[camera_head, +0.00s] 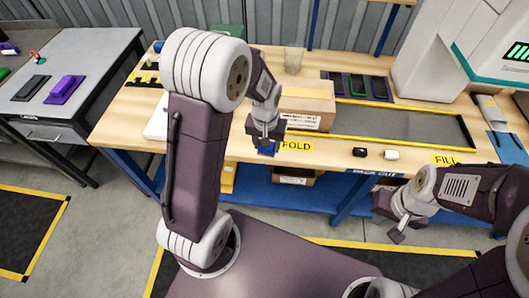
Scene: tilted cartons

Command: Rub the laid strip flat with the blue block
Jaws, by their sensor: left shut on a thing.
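A brown carton (308,104) sits on the wooden workbench behind the yellow FOLD label. My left gripper (267,138) is shut on the blue block (268,147), near the bench's front edge at the carton's left front corner. Whether the block touches the carton or the bench I cannot tell. My arm hides part of the carton's left side. I cannot make out the laid strip on the carton at this size. My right gripper (397,228) hangs in front of the bench at the right, away from the carton; its finger opening is unclear.
A dark, yellow-edged lane (400,124) runs right of the carton. A black item (360,152) and a white item (391,155) lie near the front edge. A clear cup (294,60) and dark trays (355,87) stand behind. A white machine (450,50) stands at the back right.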

